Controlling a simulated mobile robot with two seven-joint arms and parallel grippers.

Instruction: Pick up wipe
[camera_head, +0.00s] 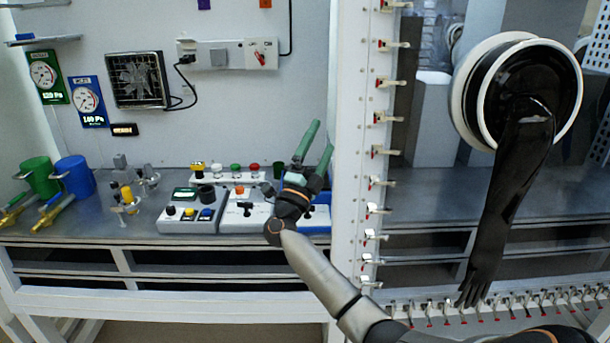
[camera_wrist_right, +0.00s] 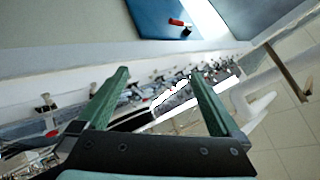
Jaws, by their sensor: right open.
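I cannot make out a wipe for certain in either view. My right gripper (camera_head: 320,137) is open, its two green fingers apart and pointing up above the right end of the steel bench. In the right wrist view my right gripper (camera_wrist_right: 160,74) also shows open, with nothing held between the fingers. A small bright white patch (camera_wrist_right: 170,97) shows beyond the fingers there, too unclear to name. My right wrist hides part of the bench's right end. My left gripper is out of view.
Control boxes (camera_head: 248,214) with buttons sit on the bench (camera_head: 105,226), close left of my right gripper. Green (camera_head: 40,176) and blue (camera_head: 75,178) cylinders stand at the far left. A white clamp-lined frame (camera_head: 347,120) and a hanging black glove (camera_head: 510,190) are to the right.

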